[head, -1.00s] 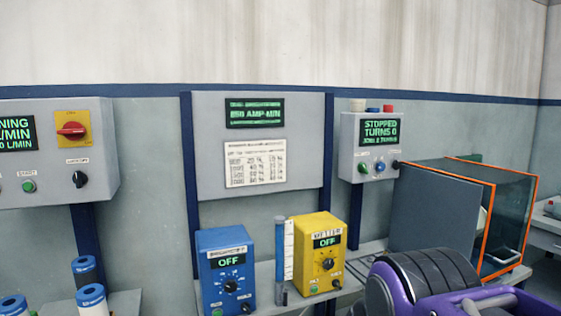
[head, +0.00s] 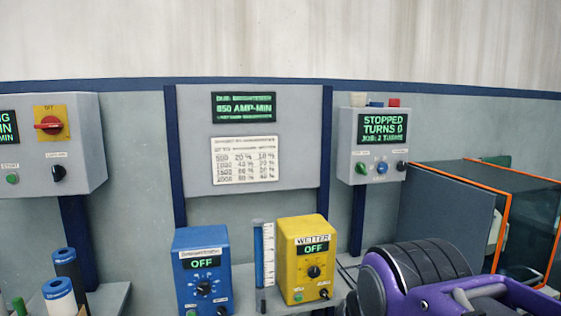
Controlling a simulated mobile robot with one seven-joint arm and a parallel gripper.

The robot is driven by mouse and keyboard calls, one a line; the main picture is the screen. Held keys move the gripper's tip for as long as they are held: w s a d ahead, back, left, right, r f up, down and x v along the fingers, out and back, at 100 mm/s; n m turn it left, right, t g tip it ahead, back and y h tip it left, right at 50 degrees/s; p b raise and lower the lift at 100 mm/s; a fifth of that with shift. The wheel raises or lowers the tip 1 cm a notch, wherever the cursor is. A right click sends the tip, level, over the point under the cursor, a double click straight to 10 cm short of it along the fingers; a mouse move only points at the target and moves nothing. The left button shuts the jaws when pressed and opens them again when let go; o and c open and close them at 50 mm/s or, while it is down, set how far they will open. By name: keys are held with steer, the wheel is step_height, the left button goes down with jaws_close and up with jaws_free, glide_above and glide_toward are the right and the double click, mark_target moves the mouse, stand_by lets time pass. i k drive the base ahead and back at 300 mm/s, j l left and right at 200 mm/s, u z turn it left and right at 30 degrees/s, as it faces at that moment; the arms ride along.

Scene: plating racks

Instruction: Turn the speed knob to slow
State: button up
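A grey control box (head: 349,133) at the right of the wall has a green screen reading "STOPPED, TURNS 0". Below the screen are a green button (head: 362,168), a blue button (head: 382,167) and a black knob (head: 402,165). The labels there are too small to read, so I cannot confirm which knob is the speed knob or where it points. Purple and black links of my arm show at the bottom right; my gripper is not visible.
A blue box (head: 183,262) reading "OFF" and a yellow "WETTER" box (head: 290,265) stand on the shelf, each with knobs. A measuring tube (head: 259,255) stands between them. An orange-edged glass tank (head: 530,215) is at the right, with a grey panel (head: 440,210) in front.

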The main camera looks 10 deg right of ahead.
mark_target(401, 166)
steer(key=i+l, duration=0.1)
steer(key=l, duration=0.45)
steer(key=i+l+u, duration=0.1)
steer(key=l, duration=0.45)
steer(key=i+l, duration=0.1)
steer(key=l, duration=0.45)
steer(key=u, duration=0.05)
